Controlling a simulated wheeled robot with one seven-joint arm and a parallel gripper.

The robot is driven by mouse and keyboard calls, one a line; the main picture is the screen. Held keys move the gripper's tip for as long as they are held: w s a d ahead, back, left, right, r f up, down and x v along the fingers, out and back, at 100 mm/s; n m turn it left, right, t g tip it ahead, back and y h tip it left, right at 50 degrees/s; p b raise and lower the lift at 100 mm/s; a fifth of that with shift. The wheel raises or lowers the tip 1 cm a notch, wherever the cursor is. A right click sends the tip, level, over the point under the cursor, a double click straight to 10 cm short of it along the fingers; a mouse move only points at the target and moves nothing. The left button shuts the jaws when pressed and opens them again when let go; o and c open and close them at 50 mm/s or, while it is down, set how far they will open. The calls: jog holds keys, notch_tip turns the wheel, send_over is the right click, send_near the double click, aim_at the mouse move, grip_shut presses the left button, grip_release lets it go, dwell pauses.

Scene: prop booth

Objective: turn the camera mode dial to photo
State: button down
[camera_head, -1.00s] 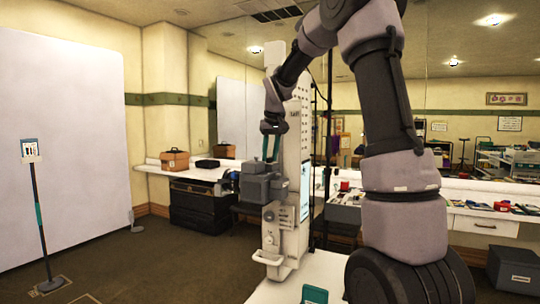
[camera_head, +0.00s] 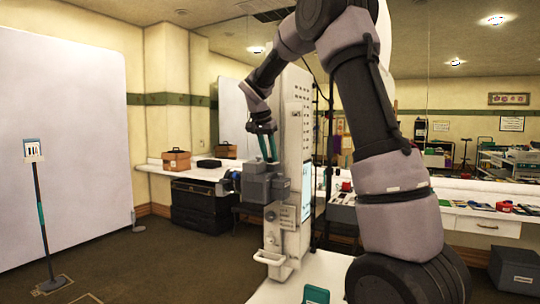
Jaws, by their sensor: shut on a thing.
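The grey camera (camera_head: 262,186) is a boxy block mounted on the left side of the tall white booth column (camera_head: 297,130). My gripper (camera_head: 268,157) comes down from above, with its teal fingers reaching the top of the camera. The fingers are close together and shut on the mode dial, which is too small and too covered by the fingertips to make out. The dial's marks cannot be read from here. The wrist leans to the left above the camera.
A long glowing screen (camera_head: 307,190) is on the column's right side. A brown case (camera_head: 177,160) and a black case (camera_head: 208,163) sit on the back counter. A thin signpost (camera_head: 38,205) stands at the left. The floor between is open.

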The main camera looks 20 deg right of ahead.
jog(key=shift+w+m+g, duration=0.1)
jog(key=shift+m+g, duration=0.2)
jog(key=shift+m, duration=0.8)
jog(key=shift+h, duration=0.3)
jog(key=c, duration=0.9)
grip_release()
jog(key=v, duration=1.1)
jog(key=shift+w, duration=0.1)
